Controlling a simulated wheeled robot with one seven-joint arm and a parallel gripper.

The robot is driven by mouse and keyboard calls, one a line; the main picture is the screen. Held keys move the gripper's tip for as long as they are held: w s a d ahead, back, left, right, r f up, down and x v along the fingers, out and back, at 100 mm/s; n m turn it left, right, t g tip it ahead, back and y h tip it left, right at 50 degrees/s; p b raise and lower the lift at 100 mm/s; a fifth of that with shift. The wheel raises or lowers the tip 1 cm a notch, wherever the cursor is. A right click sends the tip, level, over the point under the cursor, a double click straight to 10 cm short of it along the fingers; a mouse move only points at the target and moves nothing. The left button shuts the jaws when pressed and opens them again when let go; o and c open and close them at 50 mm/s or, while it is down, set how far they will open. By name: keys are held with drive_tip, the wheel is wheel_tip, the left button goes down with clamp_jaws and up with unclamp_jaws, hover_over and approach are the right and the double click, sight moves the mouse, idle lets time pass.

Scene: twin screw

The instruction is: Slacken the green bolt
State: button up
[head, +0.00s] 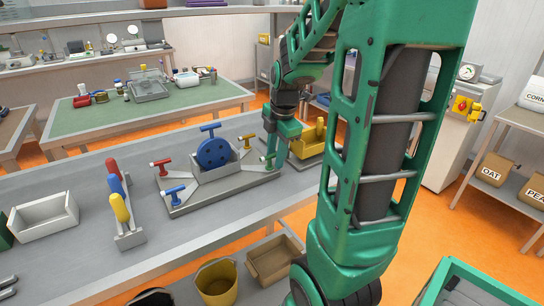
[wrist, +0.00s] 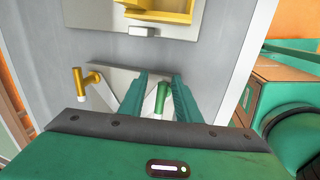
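The green bolt (head: 268,157) has a T-shaped handle and stands at the right end of a grey fixture plate (head: 225,191). In the wrist view the green bolt (wrist: 162,100) shows between the two teal fingers of my gripper (wrist: 160,92), nearer the right finger. A gap shows on its left, so the fingers look open around it. In the head view my gripper (head: 281,150) is down at the bolt, just right of it. A yellow bolt (head: 246,139), a red bolt (head: 162,164) and a blue bolt (head: 175,192) stand on the same plate.
A yellow object (head: 308,139) stands on another plate behind my gripper. A rack of coloured handles (head: 121,208) and a white bin (head: 43,216) are left. Bare bench lies in front.

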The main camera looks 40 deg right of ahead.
wheel_tip(320, 180, up, 10)
drive_tip(key=s, duration=0.2)
drive_tip(key=shift+a+r, duration=0.25)
drive_tip(key=shift+a, duration=0.05)
idle(0.7)
drive_tip(key=s+a+f+m+g, duration=0.1)
drive_tip(key=s+a+f+m, duration=0.3)
drive_tip(key=s+m, duration=0.4)
drive_tip(key=s+a+f+m+g, duration=0.1)
drive_tip(key=s+a+f+m, duration=0.4)
drive_tip(key=s+m, duration=0.4)
drive_tip(key=m, duration=0.4)
drive_tip(key=shift+f+m+y, duration=0.4)
drive_tip(key=shift+a, duration=0.1)
drive_tip(key=shift+w+f, duration=0.25)
drive_tip(key=shift+w, duration=0.35)
